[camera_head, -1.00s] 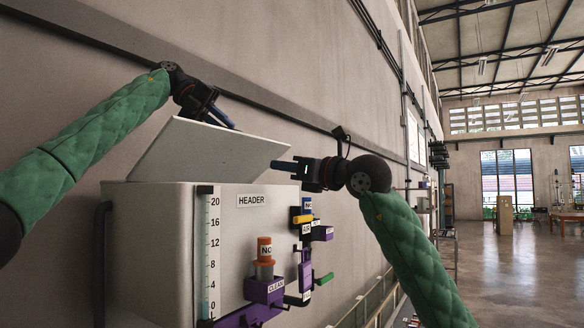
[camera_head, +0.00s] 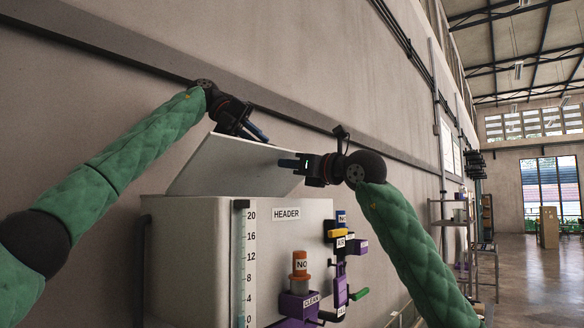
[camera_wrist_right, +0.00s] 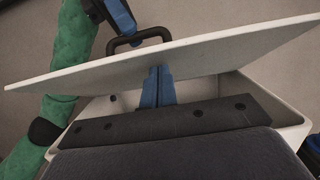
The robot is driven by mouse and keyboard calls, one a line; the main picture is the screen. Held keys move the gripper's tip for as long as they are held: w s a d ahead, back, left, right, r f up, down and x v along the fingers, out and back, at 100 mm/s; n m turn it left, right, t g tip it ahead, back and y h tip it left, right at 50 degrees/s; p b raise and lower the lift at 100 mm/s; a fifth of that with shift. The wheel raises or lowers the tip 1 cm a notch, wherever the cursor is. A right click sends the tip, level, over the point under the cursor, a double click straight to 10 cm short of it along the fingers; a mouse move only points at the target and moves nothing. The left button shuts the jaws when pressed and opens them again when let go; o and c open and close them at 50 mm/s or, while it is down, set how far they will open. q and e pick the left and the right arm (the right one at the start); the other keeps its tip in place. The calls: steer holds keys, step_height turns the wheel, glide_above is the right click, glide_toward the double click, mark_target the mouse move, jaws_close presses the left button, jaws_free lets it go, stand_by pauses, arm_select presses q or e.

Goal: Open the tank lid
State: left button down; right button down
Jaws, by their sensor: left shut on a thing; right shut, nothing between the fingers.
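The tank (camera_head: 205,240) is a pale box with a "HEADER" label and a level scale. Its white lid (camera_head: 225,170) is tilted up, leaving a gap. In the right wrist view the lid (camera_wrist_right: 215,55) spans the picture above the tank opening (camera_wrist_right: 215,88), with a black handle (camera_wrist_right: 140,38) on its upper side. My left gripper (camera_head: 258,134) is behind the lid's raised edge, shut on the handle; the exact contact is partly hidden. My right gripper (camera_head: 288,163) is shut and empty at the lid's right side. Its blue fingertips (camera_wrist_right: 157,72) are at the lid's underside; touching is unclear.
Orange, yellow, purple and green valve parts (camera_head: 300,266) crowd the tank's front right. The wall (camera_head: 330,70) with a dark rail stands close behind. A shelf rack (camera_head: 450,215) stands further right, with open hall floor (camera_head: 515,275) beyond.

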arm_select(q)
steer(key=shift+f, duration=0.1)
arm_select(e)
steer(key=shift+w+a+r, duration=0.25)
steer(key=shift+a+r, duration=0.25)
steer(key=shift+r, duration=0.35)
arm_select(q)
steer(key=shift+d, duration=0.1)
steer(key=c, duration=1.5)
jaws_free()
steer(key=shift+a, duration=0.2)
steer(key=v, duration=1.1)
steer(key=shift+w+r, duration=0.2)
steer(key=shift+r, duration=0.05)
arm_select(e)
steer(key=shift+f, duration=0.1)
